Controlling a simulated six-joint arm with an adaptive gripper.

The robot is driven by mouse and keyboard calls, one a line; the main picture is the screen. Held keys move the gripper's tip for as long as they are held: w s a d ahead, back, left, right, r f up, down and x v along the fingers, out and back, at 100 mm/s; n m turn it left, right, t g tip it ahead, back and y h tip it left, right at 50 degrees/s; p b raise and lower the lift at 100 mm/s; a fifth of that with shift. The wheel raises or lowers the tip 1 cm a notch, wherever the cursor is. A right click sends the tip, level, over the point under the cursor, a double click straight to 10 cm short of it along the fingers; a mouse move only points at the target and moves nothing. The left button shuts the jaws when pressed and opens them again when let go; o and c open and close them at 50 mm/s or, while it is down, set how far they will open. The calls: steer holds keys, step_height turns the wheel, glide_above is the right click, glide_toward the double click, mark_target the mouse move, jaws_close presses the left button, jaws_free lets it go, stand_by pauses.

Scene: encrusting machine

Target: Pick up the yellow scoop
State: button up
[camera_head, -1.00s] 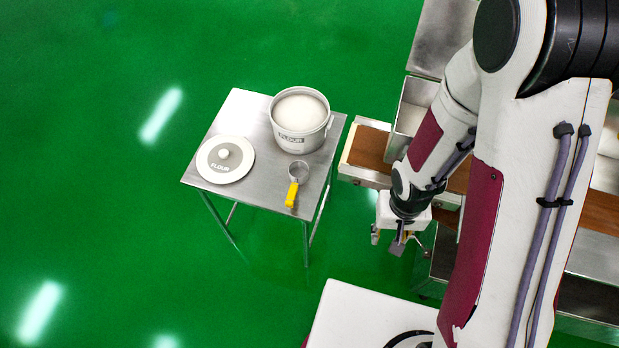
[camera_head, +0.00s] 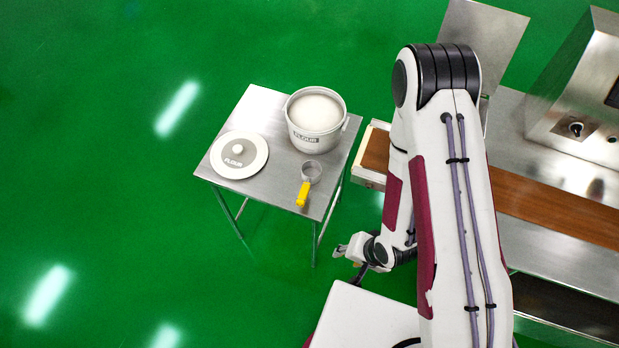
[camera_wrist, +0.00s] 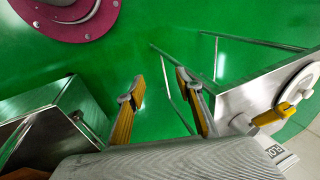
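The yellow scoop (camera_head: 303,193) lies near the front right edge of a small metal table (camera_head: 262,186). Its yellow handle points to the front and its round metal cup points back. In the wrist view its yellow handle (camera_wrist: 271,116) shows at the right. My gripper (camera_head: 346,254) hangs off the table, to the front right of the scoop and apart from it. In the wrist view my gripper (camera_wrist: 160,77) has its two fingers apart, with nothing between them but the green floor beyond.
A white flour pot (camera_head: 316,141) stands behind the scoop. A round flour lid (camera_head: 239,154) lies to its left on the table. A metal machine with a brown conveyor belt (camera_head: 540,208) stands at the right. Green floor is clear left of the table.

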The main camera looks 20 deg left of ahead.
steer(key=a+f+m+y, duration=0.1)
steer(key=a+y, duration=0.1)
steer(key=a, duration=0.1)
steer(key=m+t+y, duration=0.6)
steer(key=m, duration=0.1)
glide_toward(306, 195)
steer(key=x, duration=0.4)
steer(key=shift+a+r, duration=0.1)
steer(key=shift+r, duration=0.05)
steer(key=shift+x, duration=1.25)
steer(key=shift+a, duration=0.1)
